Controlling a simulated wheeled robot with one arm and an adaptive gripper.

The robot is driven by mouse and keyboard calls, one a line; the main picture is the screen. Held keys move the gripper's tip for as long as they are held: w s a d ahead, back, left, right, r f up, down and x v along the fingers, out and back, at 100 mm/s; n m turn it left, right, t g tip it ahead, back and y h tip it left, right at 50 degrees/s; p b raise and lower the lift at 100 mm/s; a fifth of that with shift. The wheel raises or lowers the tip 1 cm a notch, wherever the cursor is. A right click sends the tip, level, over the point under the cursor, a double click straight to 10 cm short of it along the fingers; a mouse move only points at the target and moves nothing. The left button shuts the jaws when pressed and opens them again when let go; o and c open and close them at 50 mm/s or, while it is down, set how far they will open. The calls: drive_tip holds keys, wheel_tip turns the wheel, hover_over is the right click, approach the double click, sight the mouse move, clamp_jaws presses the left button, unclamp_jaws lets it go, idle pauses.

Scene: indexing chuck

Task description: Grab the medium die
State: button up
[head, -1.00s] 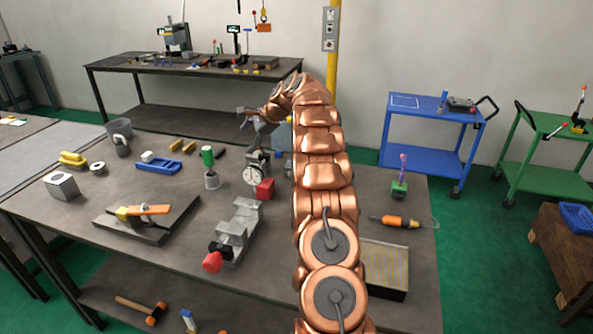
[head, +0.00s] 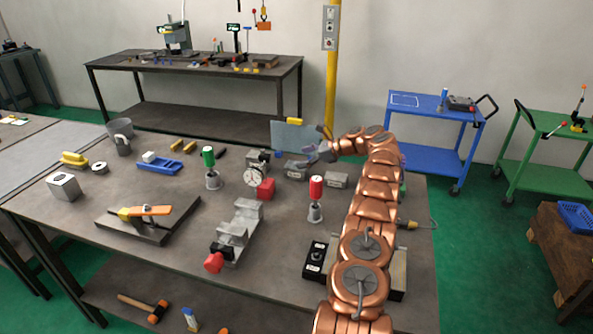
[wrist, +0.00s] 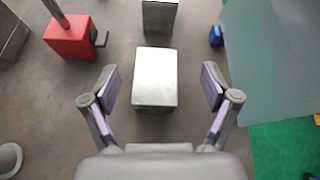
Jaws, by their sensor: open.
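Three grey metal blocks stand in a row near the far side of the table. The middle block (head: 297,170), by its place probably the medium die, shows in the wrist view as a pale block (wrist: 155,75). The left block (head: 257,157) also shows at the top of the wrist view (wrist: 160,16). The right block (head: 336,180) is out of the wrist view. My gripper (head: 318,153) is above the row. In the wrist view, my gripper (wrist: 158,88) is open and empty, its fingers left and right of the middle block, not visibly touching it.
A red box (head: 265,188) with a dial gauge stands left of the middle block. A grey-blue panel (head: 290,136) stands behind the row. A red-handled tool (head: 315,190) stands nearer, and a small blue piece (wrist: 215,36) lies close by.

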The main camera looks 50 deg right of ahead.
sight(296, 168)
drive_tip(key=shift+m+t, duration=0.5)
drive_tip(key=shift+m, duration=0.2)
drive_tip(key=s, duration=0.1)
drive_tip(key=s+d+f, duration=0.1)
drive_tip(key=s+d, duration=0.1)
drive_tip(key=shift+s+f, duration=0.4)
drive_tip(key=b, duration=0.1)
drive_tip(key=w+f+b, duration=0.1)
drive_tip(key=shift+a+b, duration=0.25)
drive_tip(key=shift+b, duration=0.05)
drive_tip(key=shift+w+a+f+b, duration=0.2)
drive_tip(key=shift+w+b, duration=0.2)
drive_tip(key=shift+b, duration=0.25)
drive_tip(key=shift+w+r, duration=0.1)
drive_tip(key=shift+w, duration=0.05)
drive_tip(key=w+b, duration=0.1)
drive_tip(key=b, duration=0.2)
drive_tip(key=shift+a+f+b, duration=0.3)
drive_tip(key=shift+a+f, duration=0.1)
drive_tip(key=shift+b+x, duration=0.8)
drive_tip(key=shift+b, duration=0.05)
drive_tip(key=shift+x, duration=1.05)
drive_tip(key=shift+a+r, duration=0.2)
drive_tip(key=shift+r, duration=0.05)
clamp_jaws()
